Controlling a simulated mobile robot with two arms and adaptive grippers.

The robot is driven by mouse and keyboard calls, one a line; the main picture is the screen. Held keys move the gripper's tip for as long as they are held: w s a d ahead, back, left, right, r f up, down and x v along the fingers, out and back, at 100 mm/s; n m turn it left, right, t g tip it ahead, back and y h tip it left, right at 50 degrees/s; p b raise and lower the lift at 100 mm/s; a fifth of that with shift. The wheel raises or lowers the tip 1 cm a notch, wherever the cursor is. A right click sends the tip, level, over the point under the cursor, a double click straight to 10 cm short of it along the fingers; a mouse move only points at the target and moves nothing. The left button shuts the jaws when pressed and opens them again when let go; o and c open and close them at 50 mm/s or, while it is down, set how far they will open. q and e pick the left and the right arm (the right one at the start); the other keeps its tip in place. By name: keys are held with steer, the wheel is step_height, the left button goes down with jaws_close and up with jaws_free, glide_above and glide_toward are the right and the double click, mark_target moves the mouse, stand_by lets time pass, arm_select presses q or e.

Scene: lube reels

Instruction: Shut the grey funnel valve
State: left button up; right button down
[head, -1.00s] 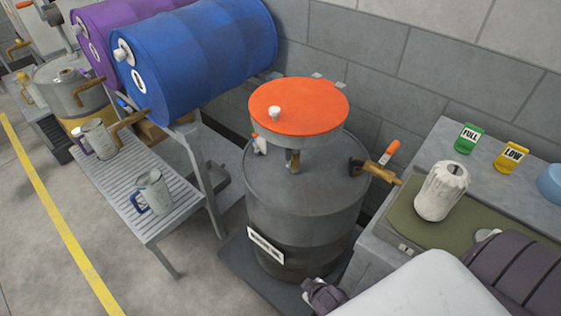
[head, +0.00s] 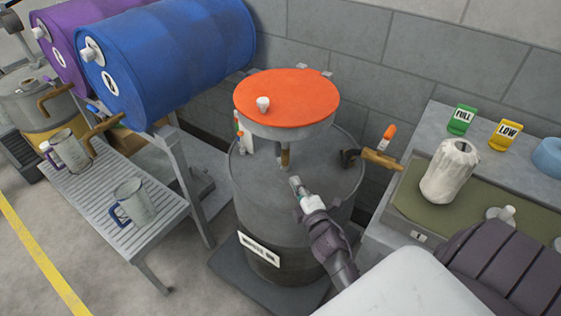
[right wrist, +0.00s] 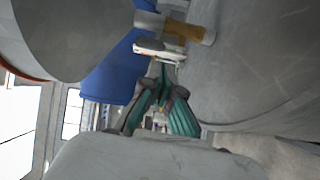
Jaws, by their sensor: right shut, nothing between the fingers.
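The funnel (head: 285,125) is grey with an orange lid and stands over a dark grey drum (head: 260,195). Its brass neck (head: 285,155) goes down to the drum top. In the right wrist view the brass neck (right wrist: 187,30) is near the top, with a whitish flat valve lever (right wrist: 160,51) beside it. My right gripper (head: 295,183) is shut and empty, over the near side of the drum top, in front of the neck. In the right wrist view its fingertips (right wrist: 162,74) point toward the lever, and I cannot tell if they touch it. My left gripper is not in view.
A bench (head: 420,130) holds a white ribbed container (head: 450,172) and FULL and LOW tags. A blue barrel (head: 170,60) and a slatted shelf with mugs (head: 100,205) stand left.

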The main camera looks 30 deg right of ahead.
mark_target(279, 153)
steer(key=shift+w+r+n+y, duration=0.15)
steer(key=shift+r+n+y, duration=0.2)
steer(key=shift+n, duration=0.15)
steer(key=w, duration=0.3)
steer(key=w+d, duration=0.1)
steer(key=w, duration=0.2)
steer(key=w+d, duration=0.1)
steer(key=w, duration=0.3)
steer(key=shift+s, duration=0.1)
steer(key=shift+p, duration=0.35)
